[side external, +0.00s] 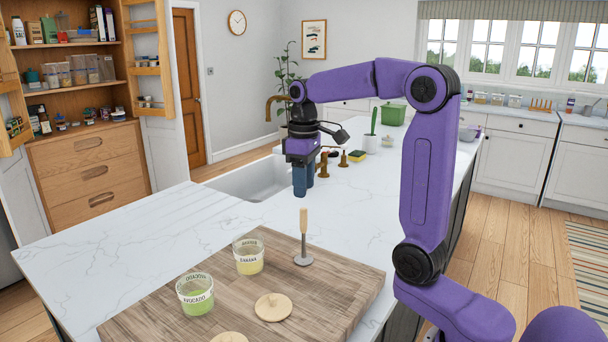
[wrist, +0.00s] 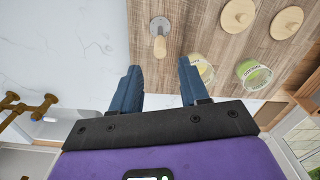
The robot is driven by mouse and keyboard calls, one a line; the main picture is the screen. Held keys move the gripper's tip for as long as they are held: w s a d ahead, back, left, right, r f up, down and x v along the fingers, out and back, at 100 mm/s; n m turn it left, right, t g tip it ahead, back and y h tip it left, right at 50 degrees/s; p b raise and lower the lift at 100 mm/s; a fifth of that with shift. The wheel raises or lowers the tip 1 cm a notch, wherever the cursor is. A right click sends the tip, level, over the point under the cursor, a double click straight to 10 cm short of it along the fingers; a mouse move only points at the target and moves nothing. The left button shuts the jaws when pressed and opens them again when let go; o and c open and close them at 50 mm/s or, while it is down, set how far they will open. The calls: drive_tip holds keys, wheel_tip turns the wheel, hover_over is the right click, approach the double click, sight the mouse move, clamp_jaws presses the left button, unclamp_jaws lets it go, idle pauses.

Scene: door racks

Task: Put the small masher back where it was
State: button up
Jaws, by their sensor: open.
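The small masher (side external: 303,240) stands upright on the wooden board, with a pale wooden handle on top and a round grey metal foot below. It also shows in the wrist view (wrist: 159,38), seen from above, beyond my fingertips. My gripper (side external: 300,190) is open and empty above the white counter, behind the masher and apart from it. In the wrist view my gripper's two blue fingers (wrist: 158,78) are spread wide.
On the wooden board (side external: 340,292) stand a banana jar (side external: 248,256) and an avocado jar (side external: 195,294), with round wooden lids (side external: 272,307) near them. A sink (side external: 250,180) with brass taps (side external: 323,166) lies behind. The counter at left (side external: 110,240) is clear.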

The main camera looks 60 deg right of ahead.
drive_tip(key=shift+a+r, duration=0.1)
drive_tip(key=shift+r, duration=0.75)
drive_tip(key=s+a+f+n, duration=0.3)
drive_tip(key=s+a, duration=0.2)
drive_tip(key=a, duration=0.1)
drive_tip(key=s+a+f+n, duration=0.2)
drive_tip(key=s+a+f, duration=0.2)
drive_tip(key=a, duration=0.2)
drive_tip(key=s+a+f+n, duration=0.1)
drive_tip(key=s+f+n, duration=0.1)
drive_tip(key=s, duration=0.6)
drive_tip(key=s+a+f+n, duration=0.1)
drive_tip(key=s+f+n, duration=0.1)
drive_tip(key=s+f, duration=0.2)
drive_tip(key=s, duration=0.3)
drive_tip(key=shift+s+a+n, duration=0.15)
drive_tip(key=shift+s+n, duration=0.15)
drive_tip(key=shift+s, duration=0.1)
